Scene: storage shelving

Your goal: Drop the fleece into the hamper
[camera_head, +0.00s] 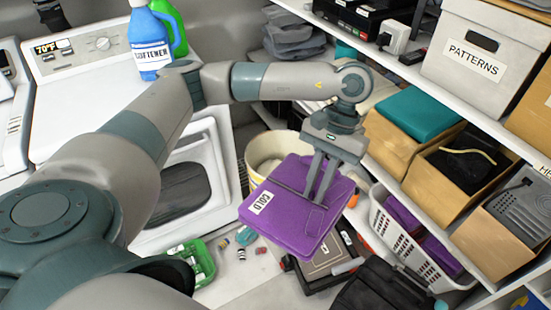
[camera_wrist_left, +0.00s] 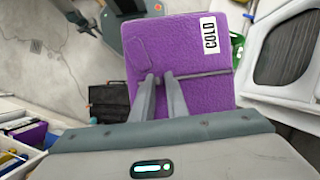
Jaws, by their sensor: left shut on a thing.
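The fleece (camera_head: 290,215) is a folded purple bundle with a white tag reading COLD. My left gripper (camera_head: 317,195) is shut on it and holds it up in front of the shelving. In the left wrist view the two fingers (camera_wrist_left: 160,78) lie close together over the purple fleece (camera_wrist_left: 185,50). A round cream bin (camera_head: 258,150) stands on the floor behind the fleece, partly hidden by it. A white slotted basket (camera_head: 400,232) with purple cloth inside stands to the right. I cannot tell which of these two is the hamper. My right gripper is not in view.
A white washer or dryer (camera_head: 95,75) stands at the left with a blue softener bottle (camera_head: 149,45) on top. Shelves with boxes (camera_head: 480,55) line the right. A green basket (camera_head: 200,262), a dark case (camera_head: 325,262) and small items lie on the floor below.

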